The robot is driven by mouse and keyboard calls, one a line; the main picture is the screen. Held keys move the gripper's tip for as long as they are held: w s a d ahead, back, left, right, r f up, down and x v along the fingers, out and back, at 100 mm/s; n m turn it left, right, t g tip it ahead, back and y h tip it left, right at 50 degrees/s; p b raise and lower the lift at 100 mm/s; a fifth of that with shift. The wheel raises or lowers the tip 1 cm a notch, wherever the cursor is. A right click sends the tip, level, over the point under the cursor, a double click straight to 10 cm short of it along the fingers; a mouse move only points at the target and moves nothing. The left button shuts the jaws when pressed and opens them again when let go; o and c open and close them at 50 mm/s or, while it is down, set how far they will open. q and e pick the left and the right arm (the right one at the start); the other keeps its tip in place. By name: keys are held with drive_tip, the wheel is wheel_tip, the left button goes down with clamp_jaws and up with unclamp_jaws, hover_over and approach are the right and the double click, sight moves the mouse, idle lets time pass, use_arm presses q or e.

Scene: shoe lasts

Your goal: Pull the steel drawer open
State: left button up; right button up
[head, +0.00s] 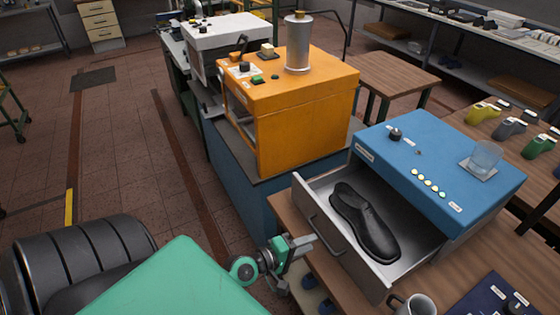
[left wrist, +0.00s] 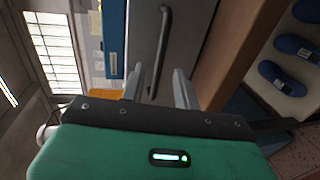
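The steel drawer (head: 400,278) stands pulled out of the blue cabinet (head: 440,150), with a black shoe (head: 365,222) lying in it. Its dark bar handle (head: 326,236) is on the drawer front; in the left wrist view the handle (left wrist: 161,45) runs upright on the grey front. My left gripper (head: 305,246) is just in front of the drawer front, near the handle. In the left wrist view its two fingers (left wrist: 160,88) are apart, with the handle's lower end showing between them; neither finger clearly touches it. My right gripper is not in view.
The cabinet stands on a wooden table (head: 345,285). A mug (head: 413,305) is near the drawer's front right corner, beside a dark blue panel (head: 495,300). A glass (head: 484,160) stands on the cabinet top. An orange machine (head: 300,110) is behind left. Blue items (left wrist: 290,85) lie below the tabletop.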

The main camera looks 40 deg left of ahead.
use_arm(q)
drive_tip(key=b+v, duration=0.3)
drive_tip(key=v, duration=0.6)
drive_tip(key=shift+s, duration=0.25)
drive_tip(key=s+a+f+m+g+y, duration=0.1)
drive_tip(key=s+a+f+m+g, duration=0.1)
drive_tip(key=f, duration=1)
drive_tip(key=s+a+f+m+g+y, duration=0.2)
drive_tip(key=s+f, duration=0.1)
drive_tip(key=f, duration=0.8)
drive_tip(key=s+a+f+m+g+y, duration=0.1)
drive_tip(key=s+a+f+m+g, duration=0.1)
drive_tip(key=f, duration=1)
drive_tip(key=s+d+f+m+g, duration=0.3)
drive_tip(key=s+d+f+m, duration=0.1)
drive_tip(key=s+f, duration=0.6)
drive_tip(key=s+d+f+m+g+y, duration=0.1)
drive_tip(key=s+d+f+m+g, duration=0.3)
drive_tip(key=s+f, duration=0.7)
drive_tip(key=d+m, duration=0.1)
drive_tip(key=m, duration=0.1)
drive_tip(key=shift+s+m+g, duration=0.15)
drive_tip(key=shift+m+g, duration=0.15)
drive_tip(key=shift+f, duration=0.15)
